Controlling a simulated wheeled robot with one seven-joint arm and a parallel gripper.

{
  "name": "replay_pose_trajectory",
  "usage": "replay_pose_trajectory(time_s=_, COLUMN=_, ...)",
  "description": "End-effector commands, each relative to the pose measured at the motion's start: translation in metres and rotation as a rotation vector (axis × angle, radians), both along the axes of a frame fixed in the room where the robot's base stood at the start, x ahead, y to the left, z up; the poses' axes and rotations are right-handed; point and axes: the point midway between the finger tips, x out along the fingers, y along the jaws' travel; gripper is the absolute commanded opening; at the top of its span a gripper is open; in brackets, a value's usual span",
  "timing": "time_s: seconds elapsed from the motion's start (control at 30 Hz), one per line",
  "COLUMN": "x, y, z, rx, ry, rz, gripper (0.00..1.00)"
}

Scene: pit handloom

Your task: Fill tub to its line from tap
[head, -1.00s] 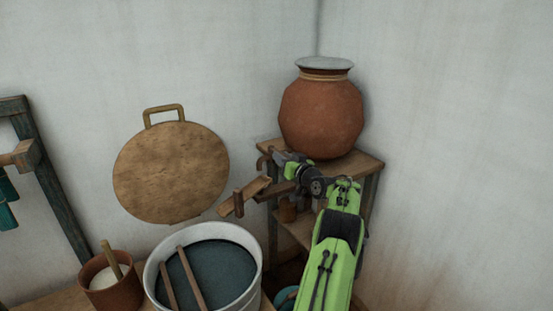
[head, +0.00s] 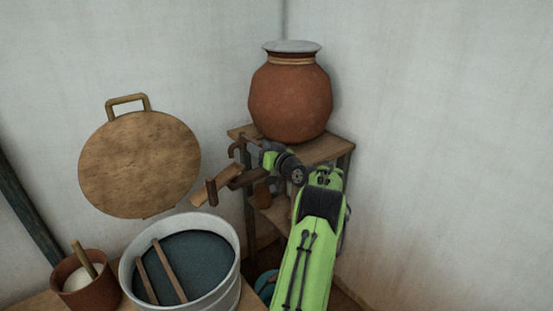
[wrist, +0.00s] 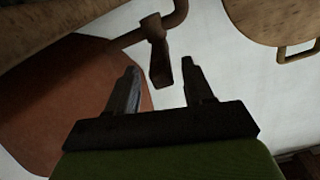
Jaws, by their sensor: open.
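A brown tap (head: 236,148) juts out below the big clay pot (head: 290,98), at the left edge of a wooden stand. My gripper (wrist: 160,67) is open and empty beside the tap. In the wrist view the tap's handle (wrist: 158,50) shows between the two fingertips; I cannot tell the depth or whether they touch. A pale metal tub (head: 229,278) with dark blue contents and two sticks stands at the lower left. A teal round vessel (head: 265,284) is low beside the stand, mostly hidden by the tub and my arm. No fill line is visible.
The wooden stand (head: 328,149) bears the pot. A wooden piece (head: 222,181) projects left of the stand, near my gripper. A round board (head: 140,165) is against the wall. A brown pot (head: 90,292) with a stick stands left of the tub. The right side is bare wall.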

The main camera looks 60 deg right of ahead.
Motion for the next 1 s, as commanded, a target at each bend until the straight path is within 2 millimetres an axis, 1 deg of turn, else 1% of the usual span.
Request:
replay_pose_trajectory(time_s=0.03, x=-0.014, y=0.005, z=0.000, rx=0.004, ry=0.001, rz=-0.005, gripper=0.52)
replay_pose_trajectory(time_s=0.2, x=-0.058, y=0.026, z=0.000, rx=0.004, ry=0.001, rz=-0.008, gripper=0.52)
replay_pose_trajectory(time_s=0.3, x=-0.081, y=0.038, z=0.000, rx=0.003, ry=0.000, rz=-0.006, gripper=0.52)
replay_pose_trajectory(time_s=0.43, x=-0.102, y=0.049, z=-0.001, rx=0.004, ry=0.000, rz=-0.005, gripper=0.52)
replay_pose_trajectory(time_s=0.5, x=-0.108, y=0.053, z=0.000, rx=0.001, ry=0.000, rz=-0.002, gripper=0.52)
replay_pose_trajectory(time_s=0.6, x=-0.111, y=0.055, z=0.000, rx=0.001, ry=0.000, rz=-0.002, gripper=0.52)
replay_pose_trajectory(time_s=1.0, x=-0.111, y=0.054, z=0.000, rx=0.001, ry=0.001, rz=-0.001, gripper=0.52)
